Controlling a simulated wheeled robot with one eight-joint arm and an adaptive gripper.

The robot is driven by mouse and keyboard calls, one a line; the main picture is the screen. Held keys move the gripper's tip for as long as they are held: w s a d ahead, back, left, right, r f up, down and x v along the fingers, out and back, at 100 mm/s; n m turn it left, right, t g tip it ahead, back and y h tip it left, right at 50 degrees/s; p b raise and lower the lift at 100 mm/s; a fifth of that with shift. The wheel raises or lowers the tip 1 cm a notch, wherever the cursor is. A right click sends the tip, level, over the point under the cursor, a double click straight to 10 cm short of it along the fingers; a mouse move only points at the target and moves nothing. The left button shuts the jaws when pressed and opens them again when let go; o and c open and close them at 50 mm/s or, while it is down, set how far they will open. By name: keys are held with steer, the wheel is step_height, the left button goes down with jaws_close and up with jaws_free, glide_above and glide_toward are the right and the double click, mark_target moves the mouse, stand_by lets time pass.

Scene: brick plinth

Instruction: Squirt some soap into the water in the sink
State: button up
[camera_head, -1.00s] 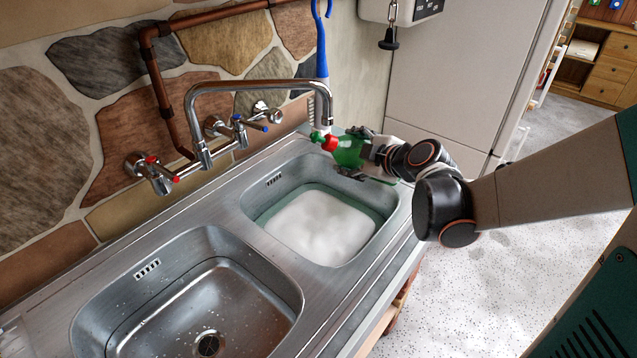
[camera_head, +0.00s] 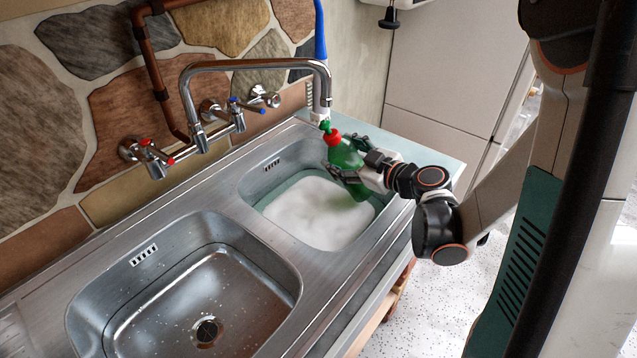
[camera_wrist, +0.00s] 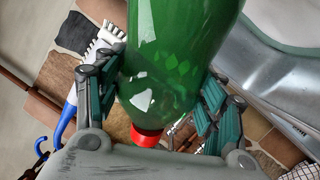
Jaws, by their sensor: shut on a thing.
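A green soap bottle (camera_head: 345,158) with a red collar (camera_head: 333,138) and green nozzle is in my gripper (camera_head: 358,172). In the wrist view the green bottle (camera_wrist: 175,60) sits between the two finger pads of my gripper (camera_wrist: 165,95), which is shut around it. In the head view the bottle stands fairly upright, tilted a little, over the back right of the right basin. The right sink basin (camera_head: 262,176) holds water topped with white foam (camera_head: 315,212). The gripper hides part of the basin's right side.
The tap spout (camera_head: 325,90) ends close to the bottle's nozzle. A blue-handled brush (camera_head: 320,35) hangs behind it; it also shows in the wrist view (camera_wrist: 66,120). The left basin (camera_head: 200,290) is empty apart from drops. Red and blue tap handles line the stone wall.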

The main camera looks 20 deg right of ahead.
mark_target(346, 140)
steer(key=shift+d+r+m+t+y, duration=0.1)
steer(key=shift+r+m+t+y, duration=0.35)
steer(key=shift+m, duration=0.35)
steer(key=shift+r+m+t+y, duration=0.55)
steer(key=shift+r+m, duration=0.85)
steer(key=shift+r, duration=0.8)
